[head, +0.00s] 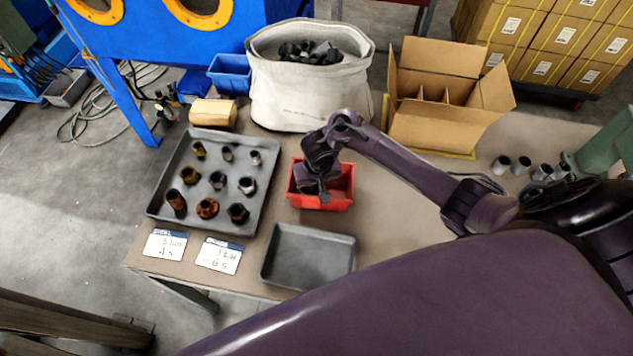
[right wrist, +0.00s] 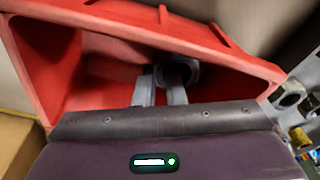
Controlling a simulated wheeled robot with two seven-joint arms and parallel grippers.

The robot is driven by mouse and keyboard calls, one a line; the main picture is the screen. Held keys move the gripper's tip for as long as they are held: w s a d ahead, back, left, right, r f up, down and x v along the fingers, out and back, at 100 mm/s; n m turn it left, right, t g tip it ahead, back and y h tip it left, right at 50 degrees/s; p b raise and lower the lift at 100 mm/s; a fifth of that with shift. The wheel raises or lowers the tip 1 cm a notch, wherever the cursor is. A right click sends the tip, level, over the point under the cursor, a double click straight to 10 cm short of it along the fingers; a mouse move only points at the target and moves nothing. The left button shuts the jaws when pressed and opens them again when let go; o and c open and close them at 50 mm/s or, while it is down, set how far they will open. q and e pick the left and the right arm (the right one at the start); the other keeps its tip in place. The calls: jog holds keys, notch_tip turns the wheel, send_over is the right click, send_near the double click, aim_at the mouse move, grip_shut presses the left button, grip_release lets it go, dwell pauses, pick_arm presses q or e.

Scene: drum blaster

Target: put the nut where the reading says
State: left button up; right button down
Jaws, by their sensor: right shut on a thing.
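My right gripper (head: 318,190) reaches down into the red bin (head: 336,206) on the table. In the right wrist view its two fingers (right wrist: 160,92) are shut on a dark, ring-like nut (right wrist: 182,72) inside the red bin (right wrist: 110,18). In the head view the nut is hidden by the gripper. Two white cards with blue headers, a left card (head: 165,244) and a right card (head: 219,255), lie at the table's front left. Their handwriting is too small to read surely. My left gripper is not in view.
A grey tray (head: 262,190) holds several fittings in rows. An empty grey tray (head: 309,256) lies in front of the red bin. A white sack (head: 290,100) of dark parts and an open carton (head: 440,128) stand behind. Several metal cylinders (head: 522,164) stand at right.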

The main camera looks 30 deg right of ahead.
jog(key=shift+f, duration=0.2)
jog(key=c, duration=1.5)
grip_release()
jog(key=shift+d, duration=0.15)
jog(key=shift+r, duration=0.5)
notch_tip(320, 180, up, 12)
jog(key=s+p, duration=0.1)
jog(key=p, duration=0.6)
jog(key=shift+s+f+p, duration=0.2)
jog(key=shift+s+p, duration=0.1)
jog(key=shift+s, duration=0.05)
jog(key=shift+a, duration=0.2)
